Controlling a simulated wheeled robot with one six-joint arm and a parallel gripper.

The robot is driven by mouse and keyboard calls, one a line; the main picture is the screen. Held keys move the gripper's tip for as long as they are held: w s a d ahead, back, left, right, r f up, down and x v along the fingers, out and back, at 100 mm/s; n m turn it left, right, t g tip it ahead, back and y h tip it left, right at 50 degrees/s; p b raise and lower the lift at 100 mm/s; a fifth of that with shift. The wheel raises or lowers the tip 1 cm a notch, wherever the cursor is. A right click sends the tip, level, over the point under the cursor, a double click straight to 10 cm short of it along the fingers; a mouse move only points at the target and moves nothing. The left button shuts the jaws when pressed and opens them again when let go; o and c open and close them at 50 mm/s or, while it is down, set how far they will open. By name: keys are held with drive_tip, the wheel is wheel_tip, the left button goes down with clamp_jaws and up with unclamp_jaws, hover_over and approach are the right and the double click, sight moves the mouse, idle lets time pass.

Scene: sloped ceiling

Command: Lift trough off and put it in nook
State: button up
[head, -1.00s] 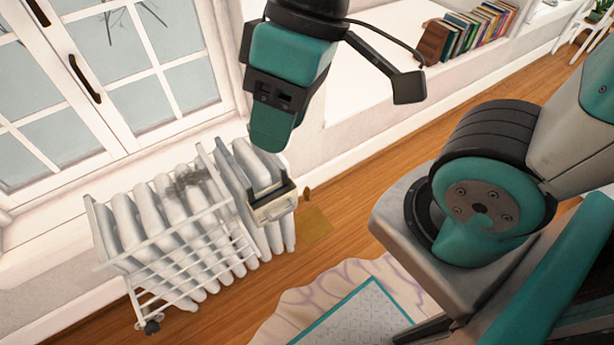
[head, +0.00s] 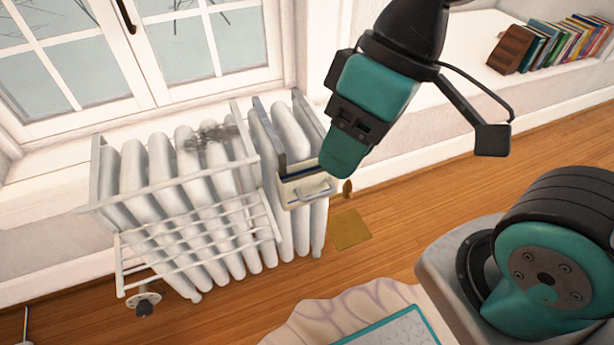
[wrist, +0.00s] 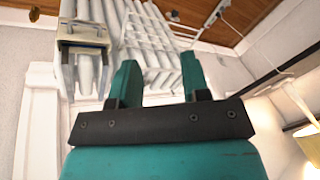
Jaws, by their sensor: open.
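The trough (head: 308,190), a cream box with a handle on its front and a dark blue inside edge, hangs on the right end of the white radiator (head: 185,190). In the wrist view the trough (wrist: 85,38) is at the upper left, outside the jaws. My gripper (head: 345,158) is in the air, just right of and above the trough in the head view. In the wrist view its two teal fingers (wrist: 158,80) are spread with nothing held between them. I cannot tell which place is the nook.
A white rail rack (head: 200,235) is on the radiator's front. A white ledge (head: 450,55) carries several books (head: 560,45) at the upper right. A yellow square (head: 350,229) lies on the wood floor. A rug (head: 330,322) is at the bottom.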

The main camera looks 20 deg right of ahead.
drive_tip(key=shift+w, duration=0.1)
drive_tip(key=shift+c, duration=0.8)
drive_tip(key=n+b, duration=0.2)
drive_tip(key=n, duration=0.9)
hover_over(305, 179)
drive_tip(key=d, duration=0.7)
wheel_tip(305, 179, down, 14)
drive_tip(key=b+x, duration=0.1)
drive_tip(key=x, duration=0.4)
drive_tip(key=b+x, duration=0.1)
drive_tip(key=x, duration=0.5)
drive_tip(key=a+b+x, duration=0.1)
drive_tip(key=b+x, duration=0.1)
drive_tip(key=x, duration=0.3)
drive_tip(key=shift+w+a+f, duration=0.1)
clamp_jaws()
drive_tip(key=shift+r+p, duration=2.25)
drive_tip(key=shift+r, duration=0.6)
